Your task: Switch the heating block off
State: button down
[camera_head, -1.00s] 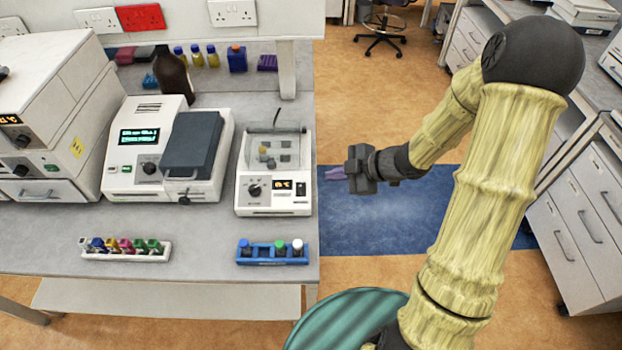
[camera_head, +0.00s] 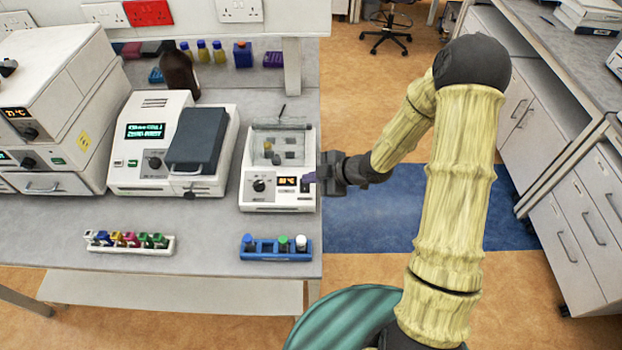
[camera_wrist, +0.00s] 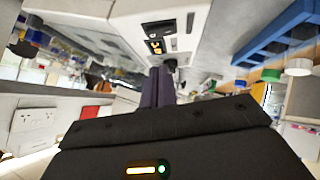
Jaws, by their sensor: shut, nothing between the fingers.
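The heating block (camera_head: 252,200) is the small white unit at the right end of the bench, with a clear cover, a round black knob (camera_head: 259,185) and a lit orange display (camera_head: 287,182). Its dark switch, right of the display, is mostly behind my fingers in the head view. My gripper (camera_head: 309,178) is shut and empty, its purple fingertips in front of the panel's right end. In the wrist view the fingers (camera_wrist: 158,82) point at the panel, near the lit display (camera_wrist: 156,47). I cannot tell whether they touch the switch.
A larger white instrument with a dark lid (camera_head: 200,140) stands left of the block. A blue rack (camera_head: 275,256) with capped vials and a white rack (camera_head: 130,246) of coloured items lie in front. Bottles stand behind.

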aim_at(302, 187)
jog(key=shift+w+f+p, duration=0.3)
jog(key=shift+w+f, duration=0.2)
jog(key=shift+f, duration=0.4)
jog(key=shift+w+f+p, duration=0.3)
jog(key=shift+w+f, duration=0.15)
jog(key=shift+f, duration=0.4)
jog(key=shift+w+f, duration=0.1)
jog(key=shift+f, duration=0.05)
jog(key=shift+s+d+f+b, duration=0.1)
jog(key=shift+s+f+b, duration=0.25)
jog(key=shift+b, duration=0.35)
jog(key=shift+s+a, duration=0.2)
jog(key=shift+s, duration=0.25)
jog(key=shift+d+r, duration=0.1)
jog(key=shift+r, duration=0.05)
jog(key=shift+d, duration=0.1)
